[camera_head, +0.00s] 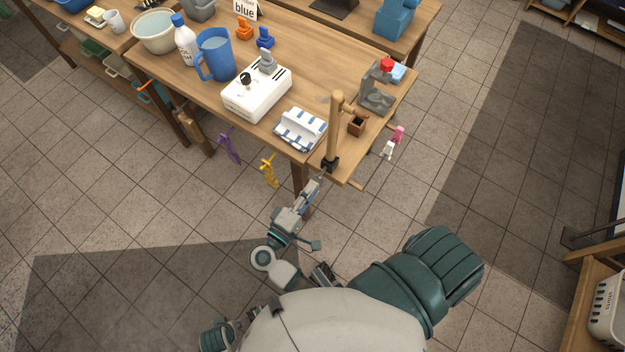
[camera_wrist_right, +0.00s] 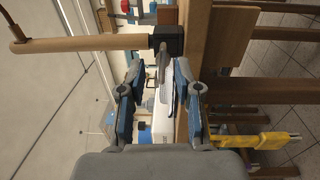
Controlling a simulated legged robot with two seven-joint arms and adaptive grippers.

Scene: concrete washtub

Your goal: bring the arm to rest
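My right gripper (camera_head: 314,186) is in front of the near table edge, below the foot of a wooden post. The right wrist view shows its two fingers (camera_wrist_right: 160,72) apart, with a gap between them. A thin grey metal piece (camera_wrist_right: 162,60) below the post's black clamp shows in that gap, without clear contact on either finger. The black clamp (camera_head: 330,164) sits at the table edge and also shows in the right wrist view (camera_wrist_right: 168,41). I cannot make out my left gripper.
The wooden table (camera_head: 300,70) carries a white box device (camera_head: 257,92), a striped cloth (camera_head: 300,129), a blue jug (camera_head: 215,54) and a grey stand (camera_head: 376,97). Yellow (camera_head: 269,171) and purple (camera_head: 229,146) items hang at its near edge. Tiled floor (camera_head: 400,205) to the right is free.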

